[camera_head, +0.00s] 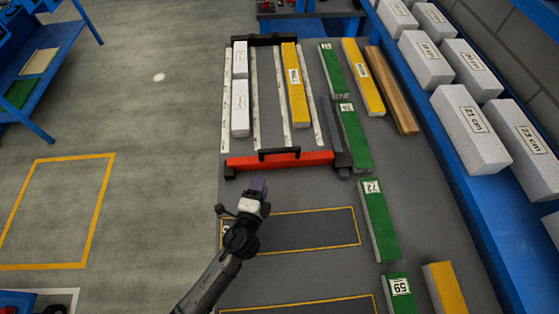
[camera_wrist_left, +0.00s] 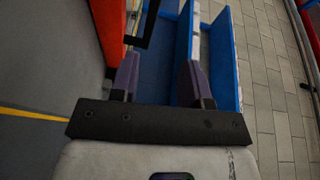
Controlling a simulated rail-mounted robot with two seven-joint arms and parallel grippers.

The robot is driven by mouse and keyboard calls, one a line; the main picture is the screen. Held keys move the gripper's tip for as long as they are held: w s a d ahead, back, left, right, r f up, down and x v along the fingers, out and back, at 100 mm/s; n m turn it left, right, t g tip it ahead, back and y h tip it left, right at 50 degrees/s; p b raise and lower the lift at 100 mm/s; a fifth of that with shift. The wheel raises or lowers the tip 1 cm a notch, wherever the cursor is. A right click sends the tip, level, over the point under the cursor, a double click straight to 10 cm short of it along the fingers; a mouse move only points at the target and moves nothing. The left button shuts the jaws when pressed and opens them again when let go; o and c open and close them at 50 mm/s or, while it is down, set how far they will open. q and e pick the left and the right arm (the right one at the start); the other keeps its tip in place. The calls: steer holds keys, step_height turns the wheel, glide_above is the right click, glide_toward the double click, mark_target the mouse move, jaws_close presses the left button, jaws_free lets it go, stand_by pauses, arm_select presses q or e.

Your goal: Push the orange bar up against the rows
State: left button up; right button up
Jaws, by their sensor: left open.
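The orange bar (camera_head: 300,159), with a black handle (camera_head: 279,152), lies across the near end of the rows in the head view. The rows are pale strips (camera_head: 255,95) with white blocks (camera_head: 240,107) and a yellow block (camera_head: 295,85) between them. A gap shows between the bar and the nearest block ends. My left gripper (camera_head: 258,187) is just on the near side of the bar, apparently apart from it, and empty. In the left wrist view the open purple fingers (camera_wrist_left: 158,65) have the bar (camera_wrist_left: 110,35) at their left. My right gripper is not in view.
A dark bar (camera_head: 335,143) runs along the right of the rows, with green blocks (camera_head: 379,220) and a brown bar (camera_head: 391,90) beyond. Grey blocks (camera_head: 455,120) stand on a blue shelf (camera_head: 440,150) at right. An outlined empty area (camera_head: 315,230) lies at the near side.

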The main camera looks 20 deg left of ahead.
mark_target(279, 153)
arm_select(q)
steer(key=shift+w+d+f+m+t+h+b, duration=0.3)
steer(key=shift+w+d+f+m+h+b, duration=0.3)
steer(key=shift+f+m, duration=0.25)
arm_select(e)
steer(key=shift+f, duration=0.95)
arm_select(q)
steer(key=w, duration=1.2)
steer(key=shift+w+a, duration=0.1)
steer(key=shift+a, duration=0.2)
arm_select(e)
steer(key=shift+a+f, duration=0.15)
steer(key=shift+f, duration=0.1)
arm_select(q)
steer(key=shift+w+b, duration=0.3)
steer(key=shift+w, duration=0.4)
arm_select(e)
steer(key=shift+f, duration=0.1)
arm_select(q)
jaws_close()
